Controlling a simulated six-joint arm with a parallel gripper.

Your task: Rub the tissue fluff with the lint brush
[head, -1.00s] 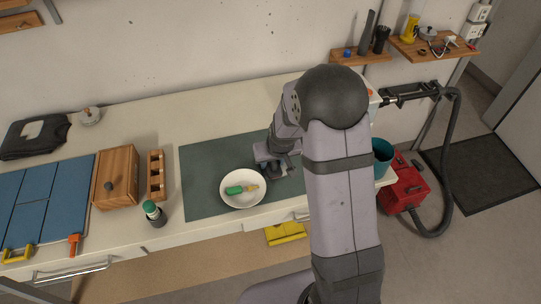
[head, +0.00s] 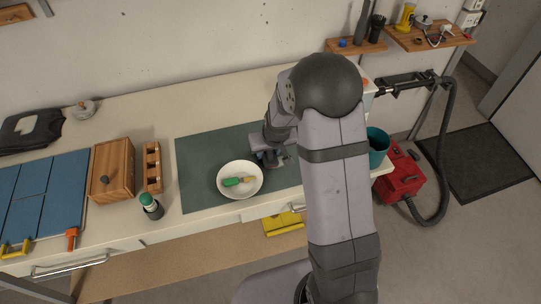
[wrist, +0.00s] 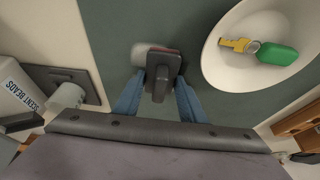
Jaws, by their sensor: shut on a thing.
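In the wrist view, my gripper (wrist: 160,103) is shut on the dark handle of the lint brush (wrist: 163,68), which has a reddish edge on its head. The brush is low over the grey-green mat (wrist: 115,25). A pale whitish patch, which looks like the tissue fluff (wrist: 142,54), lies on the mat at the brush head's left side, partly covered by it. I cannot tell whether the brush presses on it. In the head view, my gripper (head: 272,158) is just behind the white bowl, and the brush and fluff are mostly hidden.
The white bowl (head: 225,190) with a green-tagged yellow key (head: 238,181) stands close by on the mat. A scent beads box (wrist: 15,95) is at the left in the wrist view. A wooden box (head: 114,170) and green-capped bottle (head: 151,205) stand left of the mat.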

